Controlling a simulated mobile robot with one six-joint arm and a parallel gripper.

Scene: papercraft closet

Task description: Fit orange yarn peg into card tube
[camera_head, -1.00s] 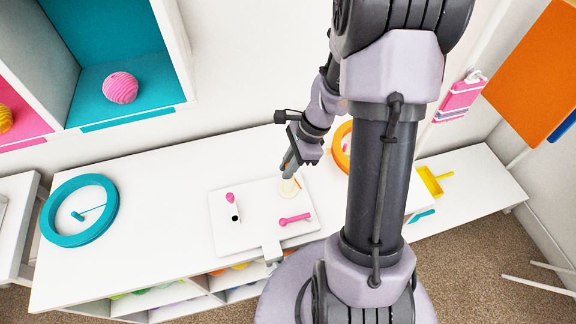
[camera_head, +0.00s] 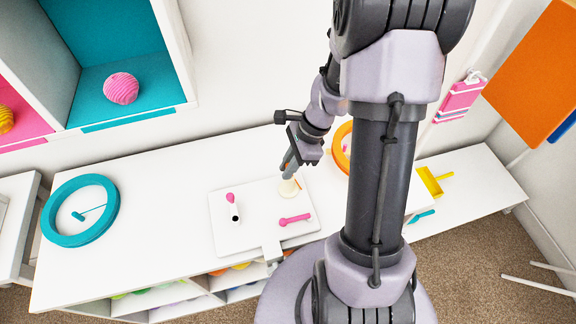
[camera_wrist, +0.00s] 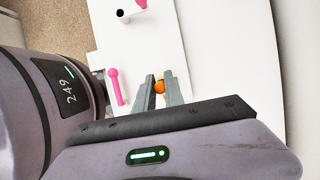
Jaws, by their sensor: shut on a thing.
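My gripper (camera_wrist: 159,92) is shut on the orange yarn peg (camera_wrist: 160,86), whose rounded orange end shows between the two grey fingers in the wrist view. In the head view my gripper (camera_head: 290,173) is low over the right part of a white board, beside a cream round piece (camera_head: 287,189). A bit of orange (camera_head: 298,184) shows just right of the fingertips there. A small white tube with a dark opening (camera_head: 235,214), apparently the card tube, stands on the board to the left, apart from the gripper. It also shows at the top of the wrist view (camera_wrist: 121,14). The peg's lower part is hidden.
A pink peg-like piece (camera_head: 295,219) lies on the white board (camera_head: 258,236), and another pink piece (camera_head: 231,197) is close behind the tube. A teal ring (camera_head: 50,218) lies at the table's left; an orange ring (camera_head: 341,150) is behind my arm. The table's left-middle is clear.

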